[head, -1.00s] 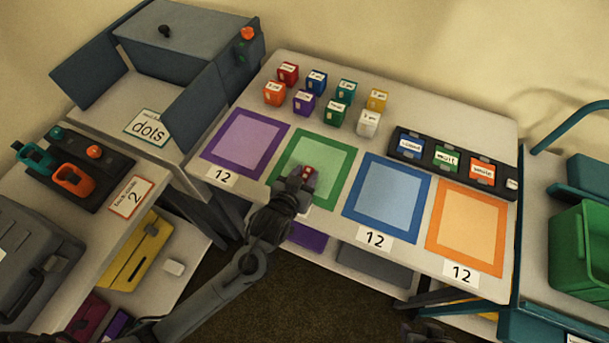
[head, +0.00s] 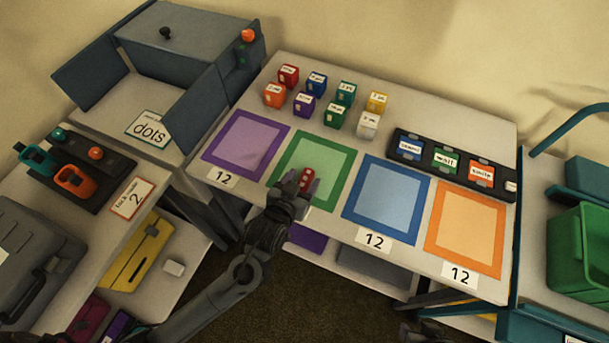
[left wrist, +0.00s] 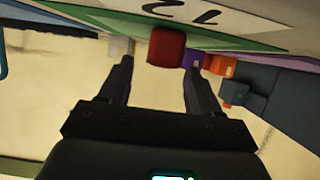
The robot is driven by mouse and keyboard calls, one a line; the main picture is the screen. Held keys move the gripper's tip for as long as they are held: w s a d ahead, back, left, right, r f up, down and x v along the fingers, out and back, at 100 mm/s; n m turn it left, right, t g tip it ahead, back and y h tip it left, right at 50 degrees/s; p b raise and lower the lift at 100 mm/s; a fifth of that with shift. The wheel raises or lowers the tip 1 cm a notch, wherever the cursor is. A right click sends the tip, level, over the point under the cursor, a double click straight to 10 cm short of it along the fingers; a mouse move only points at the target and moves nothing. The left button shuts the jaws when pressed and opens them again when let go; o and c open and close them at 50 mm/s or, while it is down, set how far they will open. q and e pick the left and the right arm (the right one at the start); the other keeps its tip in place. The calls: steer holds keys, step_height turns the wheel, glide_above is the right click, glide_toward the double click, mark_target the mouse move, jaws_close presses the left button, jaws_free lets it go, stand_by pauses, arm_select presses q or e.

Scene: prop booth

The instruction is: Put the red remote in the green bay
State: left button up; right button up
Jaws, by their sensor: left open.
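The red remote (head: 306,178) rests on the near part of the green bay (head: 337,185), inside its frame. It has small pale marks on top. In the left wrist view the red remote (left wrist: 166,47) shows beyond the fingertips, centred between them. My left gripper (head: 297,186) is open and empty at the near edge of the green bay, its fingers pointing at the remote; it also shows in the left wrist view (left wrist: 161,63). The gripper covers the bay's near corner and its label in the head view. My right gripper is not clearly in view.
A purple bay (head: 245,145) lies to the left, a blue bay (head: 387,200) and an orange bay (head: 465,228) to the right. Several small labelled blocks (head: 306,104) stand behind the bays. A dark rack with labelled tiles (head: 444,160) lies at the right back.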

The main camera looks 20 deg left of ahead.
arm_select(q)
steer(key=p+v, duration=0.2)
steer(key=v, duration=0.8)
steer(key=s+a+f+g, duration=0.3)
steer(key=s+g, duration=0.2)
steer(key=s, duration=0.2)
steer(key=s+a+f+m+g, duration=0.1)
steer(key=s+a+f+g, duration=0.2)
steer(key=s+f+g, duration=0.1)
steer(key=s+g, duration=0.1)
steer(key=s, duration=0.1)
steer(key=shift+s+m, duration=0.3)
steer(key=shift+s, duration=0.05)
steer(key=shift+r, duration=0.15)
